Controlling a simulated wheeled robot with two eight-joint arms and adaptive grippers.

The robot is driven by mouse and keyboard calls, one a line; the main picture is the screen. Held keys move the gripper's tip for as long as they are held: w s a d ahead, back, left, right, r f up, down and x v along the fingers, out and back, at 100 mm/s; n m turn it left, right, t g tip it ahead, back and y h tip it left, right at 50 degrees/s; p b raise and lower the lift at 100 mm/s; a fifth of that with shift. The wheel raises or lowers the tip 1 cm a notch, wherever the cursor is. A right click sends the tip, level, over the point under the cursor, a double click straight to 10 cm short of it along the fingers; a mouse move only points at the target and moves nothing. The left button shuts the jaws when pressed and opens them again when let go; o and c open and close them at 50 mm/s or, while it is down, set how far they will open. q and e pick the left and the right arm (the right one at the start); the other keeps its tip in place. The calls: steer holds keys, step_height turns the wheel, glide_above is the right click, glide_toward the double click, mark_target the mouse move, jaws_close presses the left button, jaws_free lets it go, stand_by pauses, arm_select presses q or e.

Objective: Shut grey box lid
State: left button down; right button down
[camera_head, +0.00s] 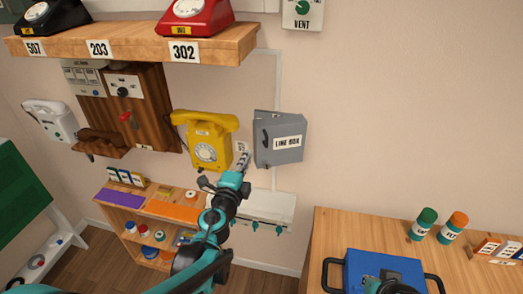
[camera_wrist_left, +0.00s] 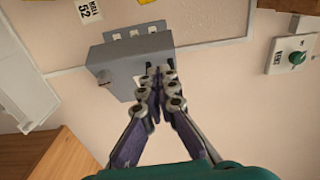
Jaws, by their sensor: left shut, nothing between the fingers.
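The grey box (camera_head: 289,154), labelled LINE BOX, hangs on the wall right of the yellow phone. Its lid looks ajar, standing out from the wall, with a dark handle on its left part; how wide it is open is hard to tell. In the left wrist view the grey box (camera_wrist_left: 115,62) is above the fingers. My left gripper (camera_head: 243,160) is shut and empty, close to the box's lower left in the head view. In the wrist view its fingertips (camera_wrist_left: 160,75) overlap the box's edge; contact cannot be told. Teal-and-black parts, perhaps my right gripper (camera_head: 392,286), show at the bottom edge.
The yellow phone (camera_head: 209,145) hangs just left of my left gripper. A white wall unit (camera_head: 265,207) is below the box. A wooden shelf (camera_head: 140,48) with phones is above left. A wooden counter (camera_head: 335,225) with a blue case (camera_head: 365,262) stands at right. The wall right of the box is clear.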

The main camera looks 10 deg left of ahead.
arm_select(q)
steer(key=s+d+n+y, duration=0.3)
steer(key=s+d+y, duration=0.2)
steer(key=d, duration=0.8)
steer(key=w+a+b, duration=0.1)
steer(key=w+a, duration=0.5)
steer(key=w, duration=0.5)
steer(key=shift+w+a+f+g, duration=0.3)
steer(key=shift+g, duration=0.1)
